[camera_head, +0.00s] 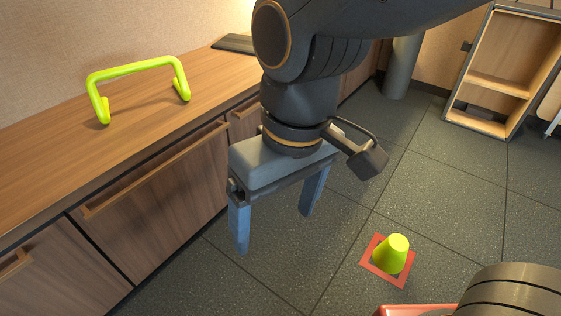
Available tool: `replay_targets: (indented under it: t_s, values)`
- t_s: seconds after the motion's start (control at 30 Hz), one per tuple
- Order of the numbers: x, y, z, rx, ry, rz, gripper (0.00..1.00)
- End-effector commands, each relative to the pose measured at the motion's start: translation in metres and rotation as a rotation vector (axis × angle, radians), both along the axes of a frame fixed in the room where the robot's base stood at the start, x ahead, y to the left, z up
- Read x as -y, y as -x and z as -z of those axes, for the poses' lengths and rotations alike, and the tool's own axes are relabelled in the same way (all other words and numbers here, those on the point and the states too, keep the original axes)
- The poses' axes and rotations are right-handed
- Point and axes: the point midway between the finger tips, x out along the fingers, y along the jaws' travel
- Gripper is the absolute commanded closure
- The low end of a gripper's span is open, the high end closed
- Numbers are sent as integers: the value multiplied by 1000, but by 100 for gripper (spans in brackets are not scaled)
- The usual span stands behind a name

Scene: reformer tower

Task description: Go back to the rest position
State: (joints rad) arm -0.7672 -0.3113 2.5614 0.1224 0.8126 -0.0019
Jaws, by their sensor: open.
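My gripper (276,220) hangs from my dark arm near the middle of the view. Its two blue fingers point down and stand apart, with nothing between them. It is in front of the wooden drawers and over the dark tiled floor, touching nothing that I can see. My arm comes in from the top right and hides part of the counter and the wall behind it.
A wooden counter (60,142) with drawers runs along the left, bearing a lime-green handle-shaped frame (133,68). An open wooden shelf (497,86) stands at the back right. The tiled floor between is clear.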

Motion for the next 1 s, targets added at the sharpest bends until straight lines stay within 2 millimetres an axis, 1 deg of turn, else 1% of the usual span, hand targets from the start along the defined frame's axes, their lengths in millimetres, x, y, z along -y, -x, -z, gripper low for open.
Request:
replay_targets:
  t_s: [0.27,0.7,1.0]
  values:
    - [0,0,-1,0,-1,4,16]
    - [2,0,-26,-10,-20,61,16]
    - [3,0,-34,-13,-28,86,16]
